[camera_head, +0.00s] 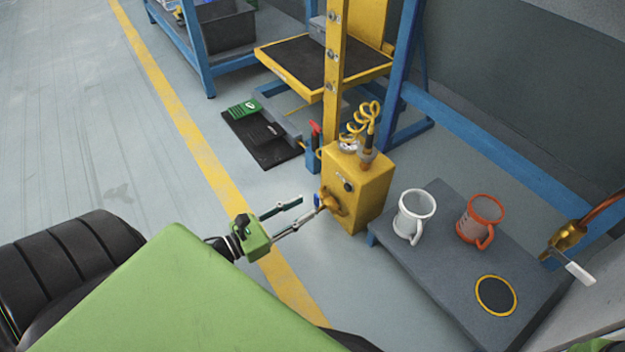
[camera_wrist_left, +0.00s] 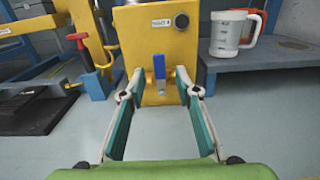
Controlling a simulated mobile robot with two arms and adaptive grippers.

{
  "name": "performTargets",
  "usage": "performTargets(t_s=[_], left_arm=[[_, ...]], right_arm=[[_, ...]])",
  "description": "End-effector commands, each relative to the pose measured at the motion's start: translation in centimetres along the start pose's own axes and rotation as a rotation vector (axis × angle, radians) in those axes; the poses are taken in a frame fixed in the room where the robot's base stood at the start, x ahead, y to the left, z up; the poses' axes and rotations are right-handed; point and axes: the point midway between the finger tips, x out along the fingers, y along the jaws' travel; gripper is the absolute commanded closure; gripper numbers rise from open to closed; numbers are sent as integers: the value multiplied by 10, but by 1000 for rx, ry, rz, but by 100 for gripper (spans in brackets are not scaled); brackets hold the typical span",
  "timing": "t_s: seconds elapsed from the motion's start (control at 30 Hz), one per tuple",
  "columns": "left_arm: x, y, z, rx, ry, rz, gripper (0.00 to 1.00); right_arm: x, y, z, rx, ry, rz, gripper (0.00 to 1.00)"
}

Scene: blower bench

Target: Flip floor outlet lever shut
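A blue lever (camera_head: 317,201) sits on the low front of a yellow box (camera_head: 357,190) standing on the floor. In the left wrist view the lever (camera_wrist_left: 159,67) points straight up and down on the yellow face. My left gripper (camera_head: 308,206) is open in front of the box. Its two teal-padded fingers (camera_wrist_left: 161,88) stand apart, one on each side of the lever as that view shows it, with nothing between the pads. I cannot tell whether the tips reach past the lever.
A low grey bench (camera_head: 440,270) right of the box holds a white mug (camera_head: 414,214) and an orange mug (camera_head: 480,218). A brass valve with a white handle (camera_head: 580,272) is at far right. Floor at left is clear.

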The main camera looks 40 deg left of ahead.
Motion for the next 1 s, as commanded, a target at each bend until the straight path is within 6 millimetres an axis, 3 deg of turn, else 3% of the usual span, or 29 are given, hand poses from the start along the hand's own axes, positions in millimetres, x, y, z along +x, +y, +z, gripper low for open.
performTargets(t_s=[0.1,0.33,1.0], left_arm=[[-27,-1,-1,-1,2,0,70],[-58,0,0,0,0,0,70],[-63,0,0,0,-1,-1,70]], right_arm=[[0,0,0,0,1,0,60],[0,0,0,0,1,0,60],[0,0,-1,0,2,-1,60]])
